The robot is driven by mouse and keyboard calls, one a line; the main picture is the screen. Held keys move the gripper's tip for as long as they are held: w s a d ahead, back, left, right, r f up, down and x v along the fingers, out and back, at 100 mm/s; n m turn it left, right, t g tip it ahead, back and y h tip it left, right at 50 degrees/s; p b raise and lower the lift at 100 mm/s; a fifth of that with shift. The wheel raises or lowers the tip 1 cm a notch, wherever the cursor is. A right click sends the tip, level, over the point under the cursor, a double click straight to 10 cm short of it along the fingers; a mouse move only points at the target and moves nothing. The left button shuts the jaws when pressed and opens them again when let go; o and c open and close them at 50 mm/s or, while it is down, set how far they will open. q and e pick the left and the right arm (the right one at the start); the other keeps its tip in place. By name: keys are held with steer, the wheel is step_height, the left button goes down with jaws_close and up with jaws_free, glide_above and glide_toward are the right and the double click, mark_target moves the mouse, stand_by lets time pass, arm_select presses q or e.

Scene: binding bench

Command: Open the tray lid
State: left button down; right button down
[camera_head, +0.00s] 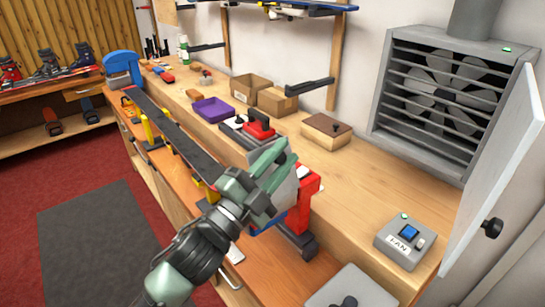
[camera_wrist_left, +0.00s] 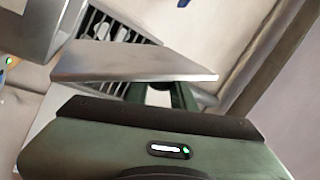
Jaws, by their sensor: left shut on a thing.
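My left gripper (camera_head: 275,165) is over the front of the bench, beside a red and blue device (camera_head: 305,195). A pale grey panel (camera_head: 285,190) stands tilted at the gripper, against this device. In the left wrist view a flat grey plate (camera_wrist_left: 135,64) lies across the green fingers (camera_wrist_left: 162,94), and the gripper is shut on it. It looks like the tray lid, but I cannot be sure. The fingertips and the gripped edge are largely hidden. My right gripper is not in view.
A ski (camera_head: 175,135) lies along the bench on yellow supports. A purple tray (camera_head: 212,111), cardboard boxes (camera_head: 277,101) and a dark-lidded wooden box (camera_head: 326,131) stand behind. The fan control box (camera_head: 405,241) and an open cabinet door (camera_head: 500,170) are right.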

arm_select(q)
steer(key=shift+s+d+f+m+g+h+b, duration=0.15)
steer(key=shift+s+d+m+g+h, duration=0.35)
steer(key=shift+m, duration=0.65)
steer(key=shift+s+d+f+m+g+h+b, duration=0.15)
steer(key=shift+s+d+m+g+h, duration=0.3)
steer(key=shift+m, duration=0.75)
steer(key=shift+s+d+m+g+h+b, duration=0.3)
steer(key=shift+s+m, duration=0.35)
steer(key=shift+m, duration=0.5)
steer(key=c, duration=1.2)
jaws_free()
steer(key=shift+o, duration=0.2)
steer(key=b+v, duration=0.2)
steer(key=v, duration=0.6)
steer(key=shift+b, duration=0.3)
